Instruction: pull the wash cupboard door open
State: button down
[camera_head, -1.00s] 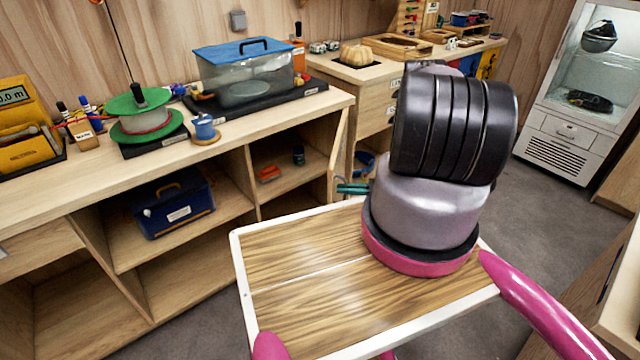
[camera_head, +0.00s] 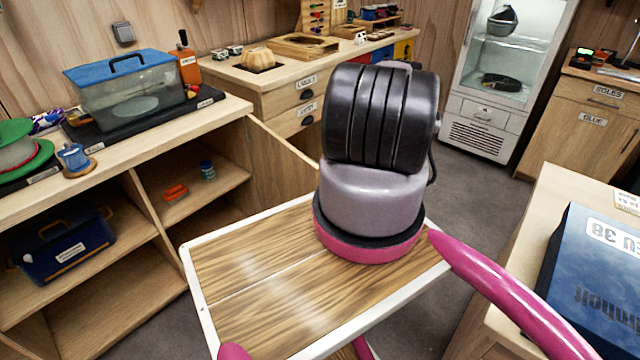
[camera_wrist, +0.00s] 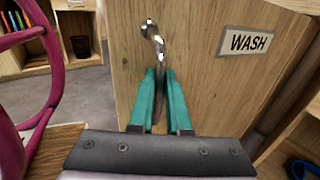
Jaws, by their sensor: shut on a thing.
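The wash cupboard door (camera_wrist: 205,90) fills much of the wrist view, a wooden panel with a WASH label (camera_wrist: 248,41). Its curved silver handle (camera_wrist: 157,45) runs down between the teal fingers of my gripper (camera_wrist: 160,75), which is shut on it. In the head view the door (camera_head: 285,145) stands swung out from the counter, its inner face partly showing. My arm hides the gripper and handle there. The open cupboard (camera_head: 195,160) shows a shelf with an orange item (camera_head: 176,192) and a small blue jar (camera_head: 207,171).
The worktop carries a blue-lidded tank (camera_head: 130,95) and a spool (camera_head: 20,150). A drawer unit (camera_head: 300,100) stands behind the door. A table with a blue box (camera_head: 595,270) is close on the right. Grey floor (camera_head: 470,185) lies clear between them.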

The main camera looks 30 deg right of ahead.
jog(key=shift+d+f, duration=0.1)
jog(key=shift+d, duration=0.25)
jog(key=c, duration=0.9)
grip_release()
jog(key=v, duration=1)
jog(key=shift+s+d, duration=0.15)
jog(key=shift+d, duration=0.2)
